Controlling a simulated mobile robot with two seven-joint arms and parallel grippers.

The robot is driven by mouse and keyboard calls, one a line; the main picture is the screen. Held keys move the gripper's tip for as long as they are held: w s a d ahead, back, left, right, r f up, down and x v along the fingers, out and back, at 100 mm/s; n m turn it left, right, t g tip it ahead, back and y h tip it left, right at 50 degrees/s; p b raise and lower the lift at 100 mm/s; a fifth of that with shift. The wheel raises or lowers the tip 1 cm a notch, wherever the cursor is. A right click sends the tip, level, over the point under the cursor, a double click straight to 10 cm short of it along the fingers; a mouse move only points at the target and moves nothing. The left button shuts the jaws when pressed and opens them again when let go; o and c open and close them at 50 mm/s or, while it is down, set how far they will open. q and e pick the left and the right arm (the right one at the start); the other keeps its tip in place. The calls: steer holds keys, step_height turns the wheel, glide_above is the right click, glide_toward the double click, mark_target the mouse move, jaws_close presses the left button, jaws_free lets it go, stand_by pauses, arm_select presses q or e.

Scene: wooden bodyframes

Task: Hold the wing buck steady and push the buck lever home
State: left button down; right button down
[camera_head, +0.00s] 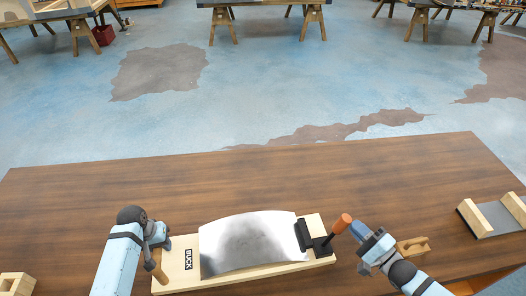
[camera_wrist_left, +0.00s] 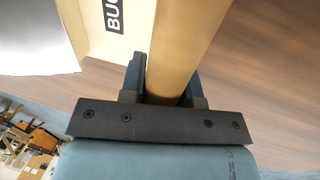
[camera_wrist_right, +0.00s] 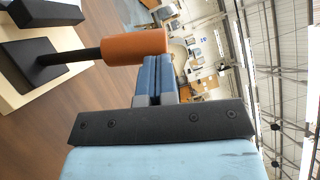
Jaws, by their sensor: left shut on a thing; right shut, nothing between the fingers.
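The wing buck (camera_head: 175,266) is a pale wooden board marked BUCK, lying on the brown table with a curved shiny metal sheet (camera_head: 250,243) on it. At its right end a black clamp (camera_head: 304,234) and black base carry the buck lever (camera_head: 341,224), which has an orange grip and tilts up to the right. My left gripper (camera_head: 152,250) is shut on a wooden handle (camera_head: 156,270) at the board's left end; the handle also shows in the left wrist view (camera_wrist_left: 180,50). My right gripper (camera_head: 364,240) is shut and empty, just right of the orange grip (camera_wrist_right: 135,47); I cannot tell whether they touch.
A wooden piece (camera_head: 413,246) lies right of my right gripper. A grey plate with wooden blocks (camera_head: 490,216) sits at the table's right edge, and a small wooden block (camera_head: 15,284) at the front left. The table behind the buck is clear.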

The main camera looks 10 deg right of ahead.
arm_select(q)
steer(key=shift+d, duration=0.15)
arm_select(e)
steer(key=a+n+g+h, duration=0.2)
steer(key=a+n, duration=0.5)
steer(key=a, duration=0.5)
steer(key=shift+s+a+r+n+g+h, duration=0.3)
steer(key=shift+s+a+n+g, duration=0.1)
steer(key=shift+g, duration=0.1)
steer(key=w+d+r+v, duration=0.1)
steer(key=d+v, duration=0.1)
steer(key=v, duration=1.1)
steer(key=shift+w, duration=0.25)
